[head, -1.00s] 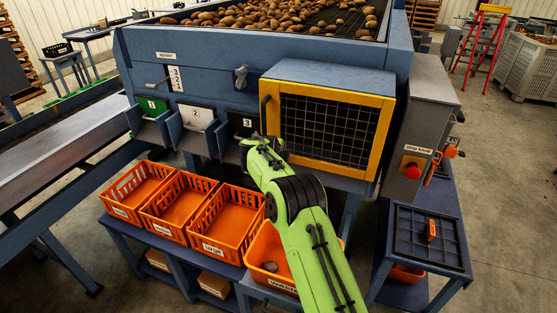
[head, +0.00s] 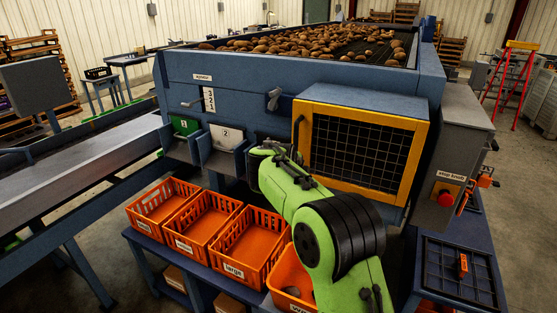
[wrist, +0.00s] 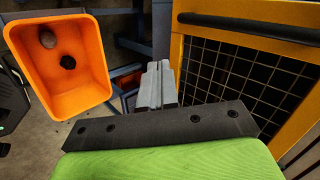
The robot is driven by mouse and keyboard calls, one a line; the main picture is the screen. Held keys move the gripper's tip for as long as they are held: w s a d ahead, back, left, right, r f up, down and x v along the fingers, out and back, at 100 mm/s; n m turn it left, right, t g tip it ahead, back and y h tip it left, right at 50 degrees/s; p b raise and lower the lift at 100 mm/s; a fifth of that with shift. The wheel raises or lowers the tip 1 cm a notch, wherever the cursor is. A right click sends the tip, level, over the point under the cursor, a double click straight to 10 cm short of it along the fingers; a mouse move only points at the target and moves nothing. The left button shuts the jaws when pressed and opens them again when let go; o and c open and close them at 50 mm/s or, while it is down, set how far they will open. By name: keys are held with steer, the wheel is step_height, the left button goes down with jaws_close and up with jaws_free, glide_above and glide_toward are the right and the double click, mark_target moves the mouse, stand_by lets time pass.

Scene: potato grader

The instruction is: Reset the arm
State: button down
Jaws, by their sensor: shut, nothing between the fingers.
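My green arm (head: 300,195) reaches forward from the lower right in the head view, in front of the grader. Its far end is near the chutes, left of the yellow-framed mesh guard (head: 365,150). My gripper (wrist: 158,68) shows in the wrist view as two grey fingers pressed together, with nothing between them. They are apart from the guard, which also shows on the right of the wrist view (wrist: 175,55). In the head view the fingers are hidden behind the arm.
An orange bin (wrist: 98,60) holds a brown potato (wrist: 47,39) and a dark lump (wrist: 68,62). Three orange crates (head: 205,205) stand on the blue bench. The red stop knob (head: 445,198) is at the right. Potatoes (head: 320,42) lie on top of the grader.

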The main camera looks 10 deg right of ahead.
steer(key=s+r+n+y, duration=0.1)
steer(key=s+r+n, duration=0.4)
steer(key=s, duration=0.6)
steer(key=s+r+n+y, duration=0.1)
steer(key=s+r+n, duration=0.2)
steer(key=s+n, duration=0.6)
steer(key=s+f+n+g+y, duration=0.1)
steer(key=s+f+n, duration=0.2)
steer(key=s, duration=0.8)
steer(key=s+a+f+n+g+y, duration=0.1)
steer(key=s+f+n, duration=0.3)
steer(key=s, duration=0.7)
steer(key=shift+s+a+f+n, duration=0.25)
steer(key=shift+f+n, duration=0.05)
steer(key=shift+n, duration=0.5)
